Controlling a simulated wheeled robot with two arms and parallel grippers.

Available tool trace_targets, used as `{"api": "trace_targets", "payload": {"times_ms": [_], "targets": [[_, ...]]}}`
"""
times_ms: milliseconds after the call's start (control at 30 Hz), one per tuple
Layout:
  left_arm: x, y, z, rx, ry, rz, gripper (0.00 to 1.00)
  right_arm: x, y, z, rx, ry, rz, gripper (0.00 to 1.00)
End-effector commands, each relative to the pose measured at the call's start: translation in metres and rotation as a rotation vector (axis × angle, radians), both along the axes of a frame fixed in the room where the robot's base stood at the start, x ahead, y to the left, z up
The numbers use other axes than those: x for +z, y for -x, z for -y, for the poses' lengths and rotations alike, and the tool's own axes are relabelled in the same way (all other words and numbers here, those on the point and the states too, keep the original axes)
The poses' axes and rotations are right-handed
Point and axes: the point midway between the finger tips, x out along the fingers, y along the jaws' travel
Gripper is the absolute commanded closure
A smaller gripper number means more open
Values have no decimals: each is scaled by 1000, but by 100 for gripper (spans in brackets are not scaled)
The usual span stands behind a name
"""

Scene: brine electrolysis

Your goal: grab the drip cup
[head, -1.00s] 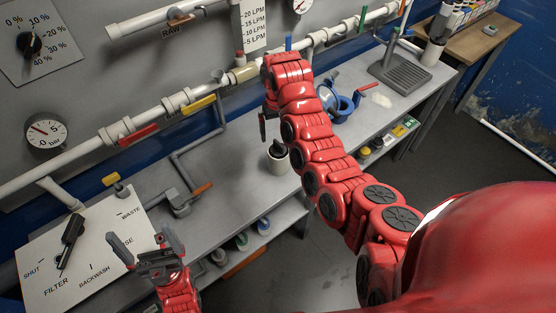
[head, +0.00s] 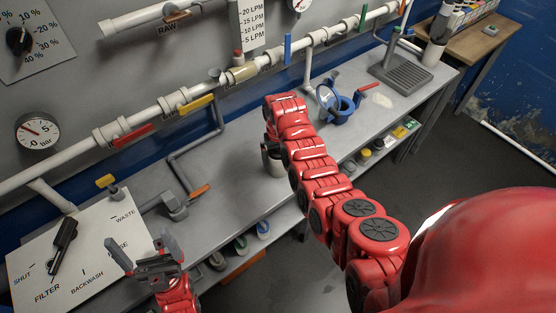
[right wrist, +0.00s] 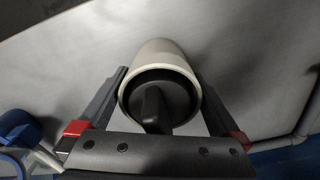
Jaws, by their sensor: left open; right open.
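A pale cup with a dark inside (head: 275,168), which looks to be the drip cup, stands on the grey bench, partly hidden by my right arm. In the right wrist view the cup (right wrist: 160,52) lies between the two fingers of my right gripper (right wrist: 160,76). A dark upright piece shows in its mouth. The fingers are open, one on each side; I cannot tell whether they touch it. In the head view my right gripper is mostly hidden behind its arm. My left gripper (head: 150,250) is open and empty near the filter panel.
White pipes with coloured valve handles (head: 197,104) run along the wall behind the bench. A grey elbow pipe with an orange handle (head: 175,205) stands left of the cup. The filter panel (head: 85,250) lies at the front left.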

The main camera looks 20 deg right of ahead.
Motion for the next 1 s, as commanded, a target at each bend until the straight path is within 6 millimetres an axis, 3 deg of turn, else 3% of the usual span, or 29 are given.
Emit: {"api": "trace_targets", "payload": {"times_ms": [300, 667, 1000], "targets": [[1, 0, 0, 0, 0, 0, 0, -5, 1, 0, -1, 0, -2, 2], [1, 0, 0, 0, 0, 0, 0, -4, 1, 0, -1, 0, -2, 67], [0, 0, 0, 0, 0, 0, 0, -3, 0, 0, -1, 0, 1, 69]]}}
